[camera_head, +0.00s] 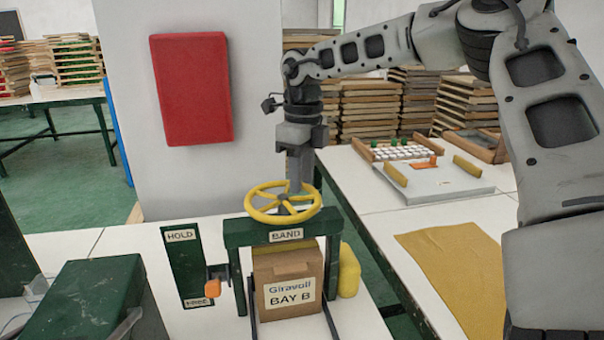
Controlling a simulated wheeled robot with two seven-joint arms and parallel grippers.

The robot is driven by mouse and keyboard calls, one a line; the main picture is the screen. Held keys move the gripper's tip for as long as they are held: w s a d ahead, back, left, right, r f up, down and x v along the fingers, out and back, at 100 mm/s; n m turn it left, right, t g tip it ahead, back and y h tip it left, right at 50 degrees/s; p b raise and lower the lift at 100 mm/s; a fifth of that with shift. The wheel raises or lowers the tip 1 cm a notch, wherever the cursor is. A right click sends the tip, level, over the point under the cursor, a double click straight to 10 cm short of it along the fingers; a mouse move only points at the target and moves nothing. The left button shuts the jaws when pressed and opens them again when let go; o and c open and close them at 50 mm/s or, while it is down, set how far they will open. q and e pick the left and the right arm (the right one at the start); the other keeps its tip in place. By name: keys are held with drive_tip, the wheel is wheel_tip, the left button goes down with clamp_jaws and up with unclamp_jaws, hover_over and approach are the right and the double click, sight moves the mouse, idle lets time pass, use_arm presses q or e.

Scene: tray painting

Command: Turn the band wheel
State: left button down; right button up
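The yellow band wheel (252,203) lies flat on top of a dark green frame (240,239) labelled BAND. My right gripper (295,186) points straight down at the wheel, its fingertips over the hub and far rim. I cannot tell whether it touches the wheel. Its fingers overlap from this side, so their opening is hidden. A cardboard box (288,268) labelled "Giravoli BAY B" stands under the frame. My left gripper is not in view.
A green HOLD panel (188,262) with an orange-handled lever (217,286) stands left of the frame. A yellow rounded object (349,270) sits right of the box. A yellow cloth (462,272) and a white tray (440,187) lie on the right table. A red panel (191,88) hangs behind.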

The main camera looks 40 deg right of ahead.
wheel_tip(320, 180, up, 16)
drive_tip(key=p, duration=0.1)
drive_tip(key=shift+d, duration=0.3)
idle(0.3)
drive_tip(key=shift+f, duration=0.1)
idle(0.4)
